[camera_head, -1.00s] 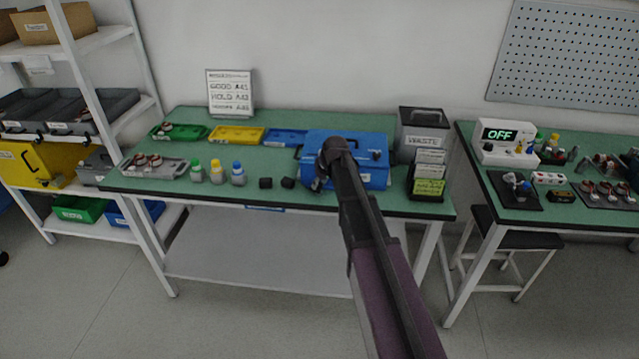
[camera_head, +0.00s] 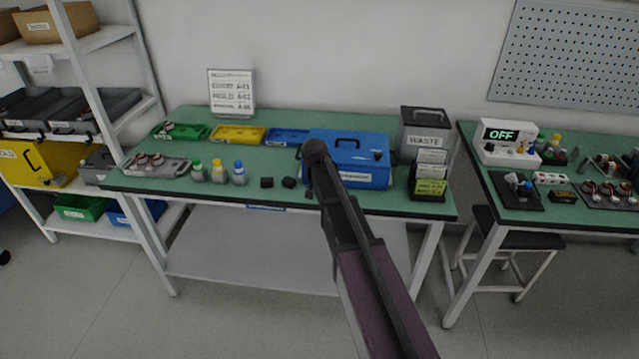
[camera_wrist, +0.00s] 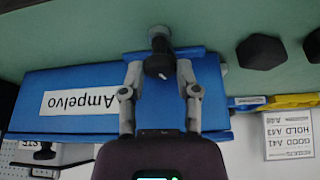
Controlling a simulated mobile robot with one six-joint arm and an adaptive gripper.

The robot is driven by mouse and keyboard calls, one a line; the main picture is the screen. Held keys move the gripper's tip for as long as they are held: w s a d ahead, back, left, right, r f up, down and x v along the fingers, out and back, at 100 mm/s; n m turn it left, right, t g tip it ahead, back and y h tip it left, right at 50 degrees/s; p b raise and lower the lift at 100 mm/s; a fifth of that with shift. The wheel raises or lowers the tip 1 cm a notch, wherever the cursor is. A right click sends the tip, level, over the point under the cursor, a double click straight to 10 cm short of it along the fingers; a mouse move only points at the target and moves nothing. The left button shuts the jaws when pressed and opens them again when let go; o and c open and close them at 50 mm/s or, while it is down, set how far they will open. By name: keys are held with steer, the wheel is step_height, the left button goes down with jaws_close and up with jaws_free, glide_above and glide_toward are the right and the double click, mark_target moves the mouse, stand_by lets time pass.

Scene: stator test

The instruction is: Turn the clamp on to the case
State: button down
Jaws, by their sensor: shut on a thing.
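The blue case (camera_head: 372,178) stands closed on the green bench, its black handle on top. In the wrist view the case (camera_wrist: 60,118) shows upside down with its label "Ampelvo". My gripper (camera_wrist: 158,72) is shut on a black clamp (camera_wrist: 158,64), a round-ended knob held between the two fingers. The clamp overlaps the edge of the case in the wrist view; whether it touches the case, I cannot tell. In the head view my arm hides the gripper and most of the clamp's surroundings, at the left front corner of the case.
Two black blocks (camera_head: 267,182) (camera_head: 289,182) lie left of the case, near several capped bottles (camera_head: 218,173). Blue (camera_head: 287,137) and yellow (camera_head: 237,134) trays lie behind. A waste bin (camera_head: 424,132) and a card holder (camera_head: 429,185) stand close on the right.

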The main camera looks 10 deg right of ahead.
steer(key=shift+m+g+h, duration=0.4)
steer(key=shift+m+h, duration=0.1)
steer(key=shift+m, duration=1.2)
steer(key=c, duration=0.6)
jaws_free()
steer(key=shift+n, duration=0.4)
